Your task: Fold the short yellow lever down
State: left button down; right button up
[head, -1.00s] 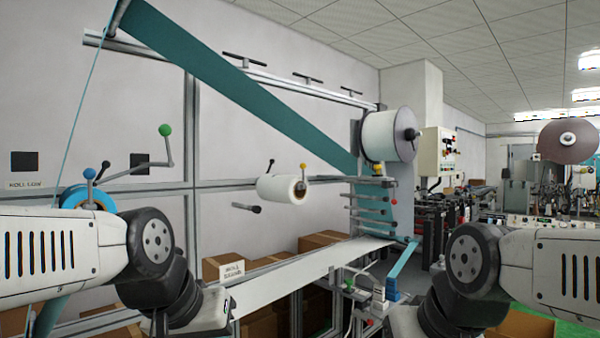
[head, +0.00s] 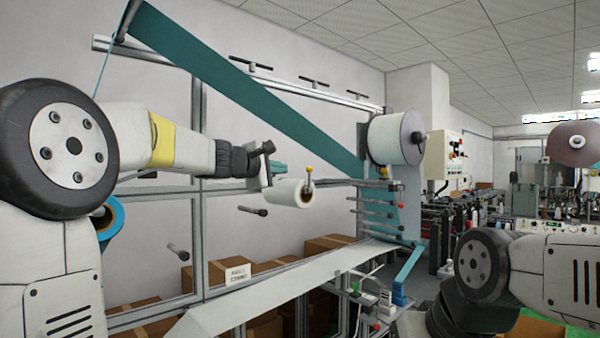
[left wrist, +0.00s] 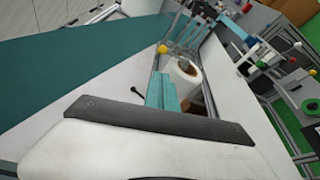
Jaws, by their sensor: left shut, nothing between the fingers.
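A short upright lever with a yellow knob (head: 308,170) stands at the near end of a small white roll (head: 289,191). In the left wrist view the yellow knob (left wrist: 162,49) shows above the roll (left wrist: 184,76). My left gripper (head: 279,168) has teal fingers, is shut and empty, and appears just left of the lever in the head view. In the left wrist view its shut fingers (left wrist: 162,92) point toward the roll and knob. I cannot tell whether they touch anything. My right arm shows at the lower right, but its gripper is out of view.
A wide teal web (head: 250,85) slopes down from upper left to a large white roll (head: 394,138). Dark pegs (head: 252,210) stick out of the wall panel. A white web (head: 290,277) runs below. Another small yellowish knob (head: 384,172) sits by the guide rollers.

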dwell(0.3)
pick_arm(q)
jog(key=x, duration=1)
